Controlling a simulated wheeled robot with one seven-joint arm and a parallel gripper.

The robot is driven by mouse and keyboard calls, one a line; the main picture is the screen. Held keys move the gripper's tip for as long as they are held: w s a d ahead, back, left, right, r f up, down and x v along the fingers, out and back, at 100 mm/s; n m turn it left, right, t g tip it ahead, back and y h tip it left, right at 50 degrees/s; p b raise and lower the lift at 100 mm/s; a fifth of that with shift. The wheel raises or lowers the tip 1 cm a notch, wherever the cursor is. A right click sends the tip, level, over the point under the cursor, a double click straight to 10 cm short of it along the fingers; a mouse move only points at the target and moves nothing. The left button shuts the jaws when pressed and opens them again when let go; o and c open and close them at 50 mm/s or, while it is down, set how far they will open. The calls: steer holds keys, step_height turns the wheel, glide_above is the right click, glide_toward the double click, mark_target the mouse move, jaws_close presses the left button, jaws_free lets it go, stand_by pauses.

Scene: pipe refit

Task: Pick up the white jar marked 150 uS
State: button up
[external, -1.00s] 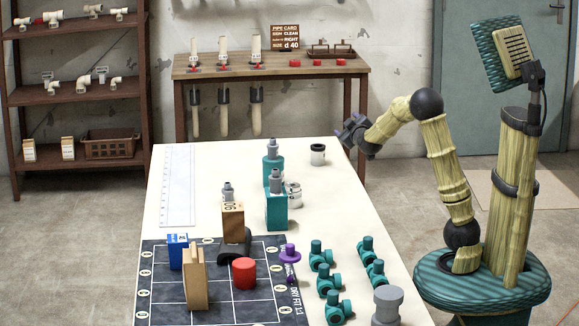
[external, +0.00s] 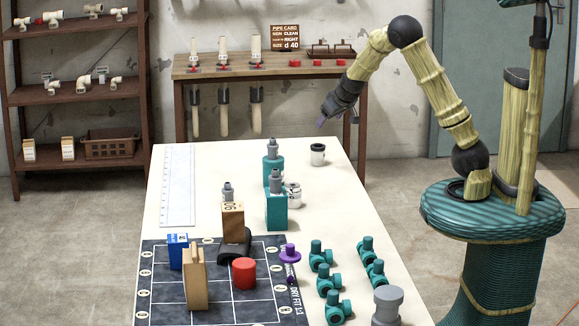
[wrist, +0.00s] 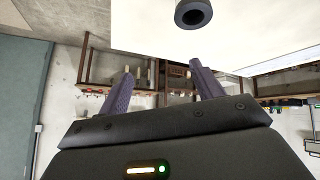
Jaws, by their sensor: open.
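A small white jar with a dark top and dark marking (external: 318,154) stands upright near the far right corner of the white table. A second white jar (external: 293,194) stands nearer, partly hidden behind a teal block. The lettering on both is too small to read. My gripper (external: 323,121) is open and empty, above and just beyond the first jar, apart from it. In the wrist view my gripper's purple fingers (wrist: 161,75) are spread with nothing between them. A dark round top with a hole (wrist: 193,12) shows at the upper edge there; I cannot tell for sure what it belongs to.
Teal blocks with grey fittings (external: 277,210) stand left of the jars. Teal valves (external: 329,284), a grey fitting (external: 387,305) and a dark grid mat (external: 160,300) fill the near end. A wooden bench (external: 215,70) stands behind. The table's far right is mostly clear.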

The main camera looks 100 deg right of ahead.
mark_target(317, 152)
steer(key=w+a+r+m+y+p, duration=0.1)
steer(key=a+r+y+p, duration=0.3)
steer(key=a+p, duration=0.2)
steer(key=shift+w+r+g+p, duration=0.2)
steer(key=shift+r+g+p, duration=0.15)
steer(key=shift+p, duration=0.75)
steer(key=b+x, duration=0.1)
steer(key=x, duration=1.1)
steer(key=shift+w+d+f, duration=0.1)
steer(key=shift+d, duration=0.05)
steer(key=shift+x, duration=2.6)
